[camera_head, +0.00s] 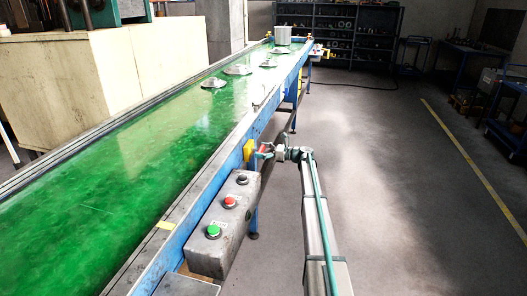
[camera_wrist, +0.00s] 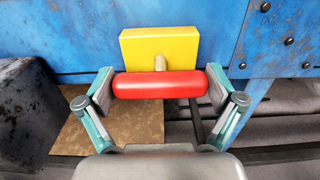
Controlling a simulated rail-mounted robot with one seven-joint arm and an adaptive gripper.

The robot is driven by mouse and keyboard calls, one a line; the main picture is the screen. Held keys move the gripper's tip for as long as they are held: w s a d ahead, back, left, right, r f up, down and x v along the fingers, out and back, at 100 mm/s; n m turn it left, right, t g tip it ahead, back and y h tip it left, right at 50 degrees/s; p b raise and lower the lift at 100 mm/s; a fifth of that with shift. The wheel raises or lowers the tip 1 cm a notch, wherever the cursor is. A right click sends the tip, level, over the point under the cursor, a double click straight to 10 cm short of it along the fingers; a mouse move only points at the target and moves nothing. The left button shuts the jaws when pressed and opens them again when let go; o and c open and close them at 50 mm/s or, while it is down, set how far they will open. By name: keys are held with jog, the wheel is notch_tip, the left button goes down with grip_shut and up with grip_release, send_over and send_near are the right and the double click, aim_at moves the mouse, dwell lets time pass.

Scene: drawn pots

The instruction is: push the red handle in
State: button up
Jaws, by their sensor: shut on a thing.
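The red handle (camera_wrist: 160,84) is a horizontal bar on a short metal stem in front of a yellow block (camera_wrist: 160,46) on the blue conveyor side. In the wrist view my gripper (camera_wrist: 161,88) has its two fingers at the left and right ends of the handle, closed on it. In the head view my gripper (camera_head: 268,151) is at the conveyor's side, beside the yellow block (camera_head: 248,150). The handle is small there and partly covered by the gripper.
A grey control box (camera_head: 226,215) with green, red and black buttons hangs on the conveyor side, nearer than the handle. The green conveyor belt (camera_head: 130,160) carries several grey metal parts farther along. The floor (camera_head: 400,200) to the right is clear.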

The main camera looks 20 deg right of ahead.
jog(key=o, duration=1.3)
jog(key=shift+w+a, duration=0.1)
jog(key=shift+w, duration=0.05)
jog(key=shift+c, duration=0.2)
jog(key=shift+o, duration=0.4)
jog(key=shift+a, duration=0.1)
jog(key=v, duration=1.2)
